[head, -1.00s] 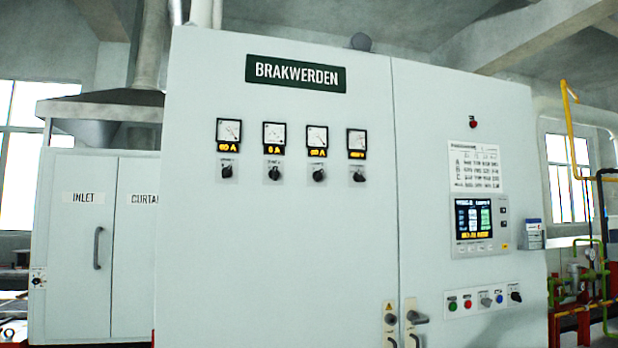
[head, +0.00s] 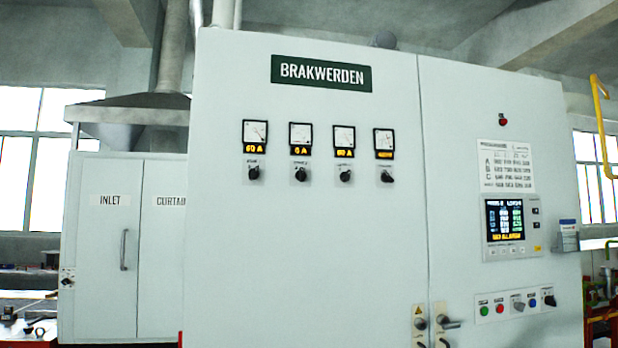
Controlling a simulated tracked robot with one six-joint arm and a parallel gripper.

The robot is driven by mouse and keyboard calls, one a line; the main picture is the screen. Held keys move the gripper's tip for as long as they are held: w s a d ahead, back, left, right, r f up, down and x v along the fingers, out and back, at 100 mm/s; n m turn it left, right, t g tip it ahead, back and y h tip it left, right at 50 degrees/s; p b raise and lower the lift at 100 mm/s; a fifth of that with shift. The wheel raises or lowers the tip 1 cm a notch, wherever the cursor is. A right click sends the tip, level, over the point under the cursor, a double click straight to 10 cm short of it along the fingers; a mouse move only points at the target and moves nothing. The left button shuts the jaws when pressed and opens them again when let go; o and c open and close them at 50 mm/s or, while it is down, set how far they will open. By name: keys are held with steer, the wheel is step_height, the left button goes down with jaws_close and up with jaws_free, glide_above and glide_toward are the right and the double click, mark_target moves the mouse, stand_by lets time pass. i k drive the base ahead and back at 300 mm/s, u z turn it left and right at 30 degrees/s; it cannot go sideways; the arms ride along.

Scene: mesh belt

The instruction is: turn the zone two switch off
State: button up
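Four rotary switches sit in a row on the pale cabinet door, each below a meter. The first switch (head: 254,173), second switch (head: 300,174), third switch (head: 345,175) and fourth switch (head: 387,176) have black knobs. Their small labels are too blurred to read, so I cannot tell by name which is zone two. The first meter (head: 255,136) and third meter (head: 344,142) show about 60 A. The fourth meter's display is unclear. My gripper is not in view.
The cabinet (head: 310,260) bears a BRAKWERDEN sign (head: 321,74). On its right door are a screen (head: 505,219), a row of push buttons and knobs (head: 516,303), and a door handle (head: 448,322). A lower cabinet marked INLET (head: 105,240) stands at left under a hood.

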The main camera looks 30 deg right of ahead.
mark_target(300, 174)
steer(key=u, duration=0.1)
steer(key=i, duration=1)
steer(key=z, duration=0.1)
